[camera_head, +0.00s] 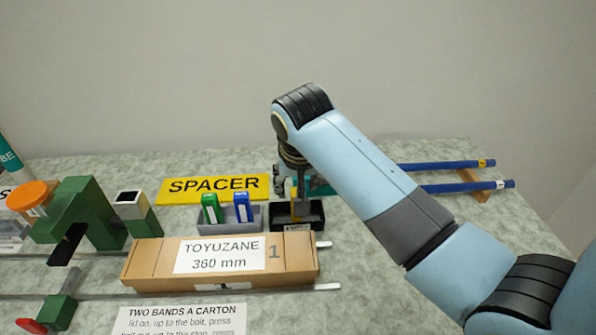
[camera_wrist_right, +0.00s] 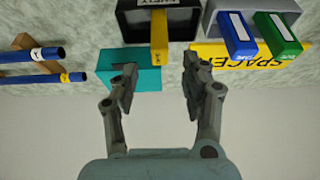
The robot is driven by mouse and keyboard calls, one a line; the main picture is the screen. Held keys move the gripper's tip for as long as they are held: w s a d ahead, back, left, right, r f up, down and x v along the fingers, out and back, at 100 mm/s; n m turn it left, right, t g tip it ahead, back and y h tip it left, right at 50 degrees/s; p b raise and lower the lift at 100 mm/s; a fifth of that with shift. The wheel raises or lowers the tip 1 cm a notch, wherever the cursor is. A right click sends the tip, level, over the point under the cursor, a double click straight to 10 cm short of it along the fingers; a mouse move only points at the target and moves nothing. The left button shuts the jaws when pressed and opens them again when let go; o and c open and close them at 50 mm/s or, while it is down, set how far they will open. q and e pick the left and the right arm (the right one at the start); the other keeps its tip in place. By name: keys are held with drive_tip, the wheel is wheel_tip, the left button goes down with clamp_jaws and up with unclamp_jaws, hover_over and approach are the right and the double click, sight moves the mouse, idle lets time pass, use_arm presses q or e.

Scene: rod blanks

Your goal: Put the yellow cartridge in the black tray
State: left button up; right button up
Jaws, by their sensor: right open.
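The yellow cartridge (camera_head: 294,211) stands in the black tray (camera_head: 314,223), partly hidden by my right gripper in the head view. In the right wrist view the yellow cartridge (camera_wrist_right: 160,40) rises from the black tray (camera_wrist_right: 132,26), its near end past the tray's rim. My right gripper (camera_head: 298,192) is above the tray. In the wrist view its fingers (camera_wrist_right: 159,86) are apart, one on each side of the line of the cartridge, with clear gaps and nothing held. My left gripper is not in view.
A grey tray (camera_head: 248,226) beside it holds a green cartridge (camera_head: 211,208) and a blue cartridge (camera_head: 243,207). A yellow SPACER sign (camera_head: 215,188) lies behind. A teal block (camera_wrist_right: 133,72) is close to my fingers. A cardboard carton (camera_head: 140,265) lies in front; blue rods (camera_head: 440,165) rest at right.

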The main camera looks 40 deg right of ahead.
drive_tip(key=v, duration=0.4)
drive_tip(key=shift+r, duration=0.15)
idle(0.4)
